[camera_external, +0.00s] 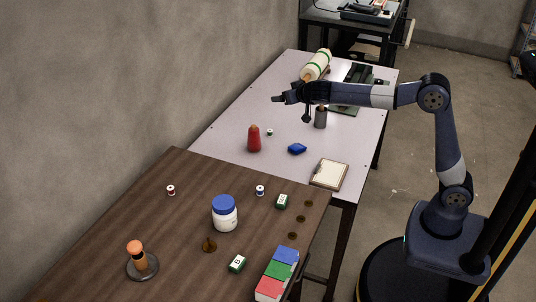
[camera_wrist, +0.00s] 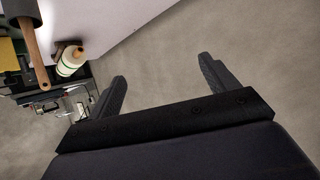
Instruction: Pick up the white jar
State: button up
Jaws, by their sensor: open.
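The white jar (camera_external: 225,217) has a blue lid and stands upright on the brown wooden table (camera_external: 130,215) in the external view. My gripper (camera_external: 276,99) is well away from it, above the white table (camera_external: 222,140) behind the wooden one. In the wrist view my gripper (camera_wrist: 165,85) has its two fingers spread wide with nothing between them. The jar does not show in the wrist view.
Around the jar are a brass cone-like piece (camera_external: 209,244), small spools (camera_external: 171,190), green boxes (camera_external: 237,263) and an orange-topped stand (camera_external: 137,250).

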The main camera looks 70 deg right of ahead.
jog(key=shift+a, duration=0.1)
jog(key=w+a+f+n+t+y+p, duration=0.1)
jog(key=w+a+n+t+y+p, duration=0.2)
jog(key=a+n, duration=0.85)
jog(key=n+y+p, duration=0.3)
jog(key=n+y, duration=0.7)
jog(key=n, duration=1.7)
send_near(228, 200)
jog(key=w+d, duration=0.9)
jog(key=d, duration=0.3)
jog(key=a+n+g+y, duration=0.1)
jog(key=a+n, duration=0.3)
jog(key=s+a+f+n+g+y+p, duration=0.1)
jog(key=a+n, duration=0.3)
jog(key=n, duration=0.1)
jog(key=s+a+n+y+p, duration=0.1)
jog(key=a+n+y, duration=0.1)
jog(key=a+n, duration=0.2)
jog(key=shift+s+a+f+g, duration=0.15)
jog(key=shift+s+a+g, duration=0.1)
jog(key=shift+a+g, duration=0.25)
jog(key=shift+s+a+p+x, duration=0.15)
jog(key=shift+p+x, duration=0.45)
jog(key=shift+x, duration=0.8)
jog(key=shift+s+a+p+x, duration=0.15)
jog(key=shift+p+x, duration=0.4)
jog(key=shift+x, duration=0.8)
jog(key=shift+f, duration=0.15)
jog(key=shift+c, duration=0.2)
